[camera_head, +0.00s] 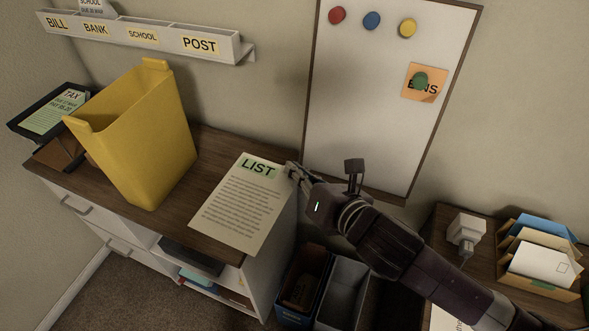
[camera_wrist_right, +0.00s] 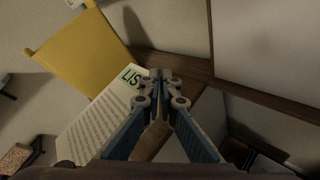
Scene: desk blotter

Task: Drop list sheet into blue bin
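The list sheet (camera_head: 238,206) is a white page headed LIST on a green patch, at the right end of the wooden cabinet top. It also shows in the right wrist view (camera_wrist_right: 97,127). My right gripper (camera_head: 289,168) is at its upper right corner. In the right wrist view its fingertips (camera_wrist_right: 160,74) are together on the sheet's edge and cover part of the heading. Whether the sheet is raised is hard to tell. The blue bin (camera_head: 322,262) stands on the floor right of the cabinet, with dark contents inside. My left gripper is not in view.
A grey bin (camera_head: 342,290) stands beside the blue one, partly behind my right arm. A tall yellow container (camera_head: 140,135) stands on the cabinet, left of the sheet. A whiteboard (camera_head: 370,100) hangs behind. A desk with a file holder (camera_head: 540,265) is at right.

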